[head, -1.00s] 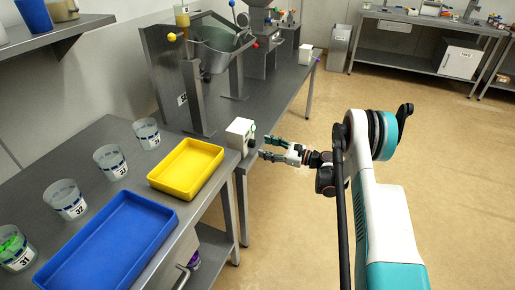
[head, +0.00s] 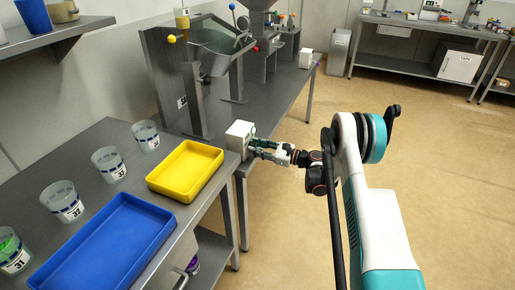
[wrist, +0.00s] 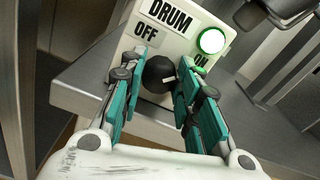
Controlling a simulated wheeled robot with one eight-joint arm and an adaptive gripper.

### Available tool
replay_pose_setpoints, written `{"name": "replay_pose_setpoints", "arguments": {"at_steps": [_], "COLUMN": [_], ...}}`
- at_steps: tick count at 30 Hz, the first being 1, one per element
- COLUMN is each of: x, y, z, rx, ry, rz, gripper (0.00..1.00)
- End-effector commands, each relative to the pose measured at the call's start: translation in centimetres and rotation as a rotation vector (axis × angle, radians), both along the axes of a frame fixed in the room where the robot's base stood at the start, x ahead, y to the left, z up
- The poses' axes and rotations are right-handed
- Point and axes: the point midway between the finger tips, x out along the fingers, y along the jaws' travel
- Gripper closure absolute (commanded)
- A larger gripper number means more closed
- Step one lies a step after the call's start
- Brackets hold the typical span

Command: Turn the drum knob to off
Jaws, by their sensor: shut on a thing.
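The drum knob (wrist: 159,74) is a round black knob with a white pointer mark, on a white control box (wrist: 128,50) labelled DRUM, with OFF at left and ON at right. A green lamp (wrist: 212,41) on the box is lit. The pointer mark lies toward the ON side. My gripper (wrist: 157,88) has its two teal fingers on either side of the knob and is shut on it. In the head view the box (head: 239,137) stands at the bench edge, with my gripper (head: 254,147) against its front; the knob is hidden there.
A yellow tray (head: 160,186) and a blue tray (head: 70,262) lie on the bench left of the box. Several numbered cups (head: 108,164) stand behind them. A metal drum (head: 222,50) on a stand is behind the box. The floor (head: 290,225) at right is clear.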

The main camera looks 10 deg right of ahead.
Motion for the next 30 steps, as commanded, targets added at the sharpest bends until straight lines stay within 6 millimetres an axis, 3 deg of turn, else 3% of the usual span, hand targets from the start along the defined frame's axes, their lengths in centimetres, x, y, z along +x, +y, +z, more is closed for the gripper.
{"name": "replay_pose_setpoints", "arguments": {"at_steps": [14, 30], "x": [-0.04, -0.16], "y": [0.04, 0.13], "z": [-0.03, -0.16], "rx": [-0.078, -0.366], "ry": [-0.107, -0.503], "rz": [0.000, 0.000], "gripper": [0.94, 0.94]}}
